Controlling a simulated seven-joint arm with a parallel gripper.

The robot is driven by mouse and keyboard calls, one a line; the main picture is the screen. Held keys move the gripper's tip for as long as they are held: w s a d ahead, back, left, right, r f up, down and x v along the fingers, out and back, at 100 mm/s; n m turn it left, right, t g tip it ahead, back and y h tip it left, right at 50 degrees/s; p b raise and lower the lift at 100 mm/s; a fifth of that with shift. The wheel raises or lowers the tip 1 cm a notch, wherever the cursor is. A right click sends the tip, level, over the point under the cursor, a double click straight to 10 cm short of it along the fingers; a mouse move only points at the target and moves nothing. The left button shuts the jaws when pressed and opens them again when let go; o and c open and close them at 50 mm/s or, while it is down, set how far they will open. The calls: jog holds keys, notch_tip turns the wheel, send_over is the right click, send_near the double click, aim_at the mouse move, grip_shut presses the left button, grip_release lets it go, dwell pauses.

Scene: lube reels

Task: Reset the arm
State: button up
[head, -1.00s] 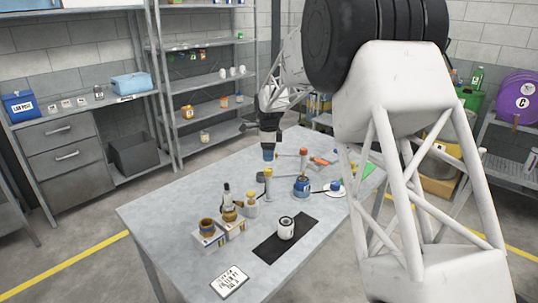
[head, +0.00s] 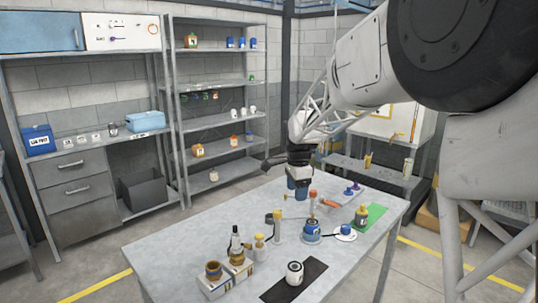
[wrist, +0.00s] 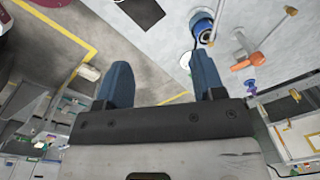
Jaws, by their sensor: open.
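My gripper (head: 297,190) hangs at the far side of the grey table (head: 180,235) in the head view, fingers pointing down. In the wrist view its two blue fingers (wrist: 160,85) are spread wide apart with nothing between them but floor and table edge. The gripper appears to touch nothing.
On the table are a white cup (head: 294,272) on a black mat (head: 312,272), a box with jars (head: 226,278), a yellow-green bottle (head: 361,215) on a green mat (head: 377,217) and a white saucer (head: 345,237). Shelves (head: 215,122) stand behind. The table's left part is clear.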

jog(key=s+d+r+n, duration=0.2)
jog(key=s, duration=0.6)
jog(key=s+d+r+n+t, duration=0.1)
jog(key=s+d+r+n, duration=0.15)
jog(key=s, duration=0.55)
jog(key=s+d+r+n, duration=0.1)
jog(key=s+d+n, duration=0.15)
jog(key=s, duration=0.55)
jog(key=s+d+f+n, duration=0.1)
jog(key=s+f+n, duration=0.1)
jog(key=s, duration=0.9)
jog(key=s+d+f+n+t, duration=0.1)
jog(key=s+n, duration=0.4)
jog(key=s, duration=0.6)
jog(key=shift+s+d+f+n, duration=0.2)
jog(key=shift+d+f+n, duration=0.15)
jog(key=shift+f, duration=0.55)
